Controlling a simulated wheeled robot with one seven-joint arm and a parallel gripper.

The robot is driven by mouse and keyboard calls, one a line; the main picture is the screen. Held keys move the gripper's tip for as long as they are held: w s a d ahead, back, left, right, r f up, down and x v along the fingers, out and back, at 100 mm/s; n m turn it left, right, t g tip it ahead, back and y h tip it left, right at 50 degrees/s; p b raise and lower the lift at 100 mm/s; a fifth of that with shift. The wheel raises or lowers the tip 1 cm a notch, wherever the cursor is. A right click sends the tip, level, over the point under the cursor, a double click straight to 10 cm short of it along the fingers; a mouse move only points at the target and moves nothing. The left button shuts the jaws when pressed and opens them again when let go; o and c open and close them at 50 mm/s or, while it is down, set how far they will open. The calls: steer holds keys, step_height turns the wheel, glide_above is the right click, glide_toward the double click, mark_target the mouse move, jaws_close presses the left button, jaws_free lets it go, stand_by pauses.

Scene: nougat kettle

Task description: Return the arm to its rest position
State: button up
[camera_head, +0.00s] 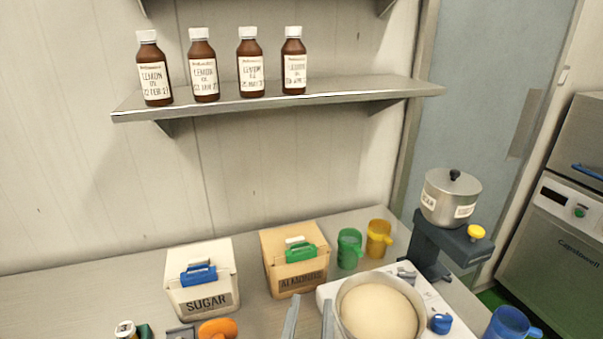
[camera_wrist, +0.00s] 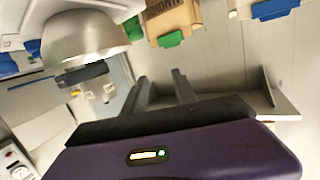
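My gripper (camera_head: 310,302) shows at the bottom edge of the head view, just left of the steel bowl of pale dough (camera_head: 379,305). Its two grey fingers stand apart with nothing between them. In the wrist view the open fingers (camera_wrist: 161,86) point away from the purple gripper body, toward the wall side, and are empty. The rest of my arm is out of the head view. The steel bowl also shows large at the upper left of the wrist view (camera_wrist: 84,42), apart from the fingers.
A white SUGAR box (camera_head: 203,279) and a tan ALMONDS box (camera_head: 294,262) stand on the counter. Green (camera_head: 349,248), yellow (camera_head: 379,239) and blue (camera_head: 508,324) jugs stand nearby. A lidded pot (camera_head: 450,197) is at right. Several brown bottles stand on the shelf (camera_head: 270,101).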

steer(key=s+d+f+n+y, duration=0.2)
steer(key=s+f+n+y, duration=0.5)
steer(key=s+y, duration=0.1)
steer(key=s+d+f+m+h, duration=0.2)
steer(key=s+d+h, duration=0.1)
steer(key=s+d, duration=0.5)
steer(key=s+d+f+m+g+h, duration=0.1)
steer(key=s+d+f+m+h, duration=0.1)
steer(key=s+d, duration=0.6)
steer(key=s, duration=0.6)
steer(key=shift+s+d+f+m+h, duration=0.15)
steer(key=shift+d+f+m+h, duration=0.1)
steer(key=shift+f+m+h, duration=0.15)
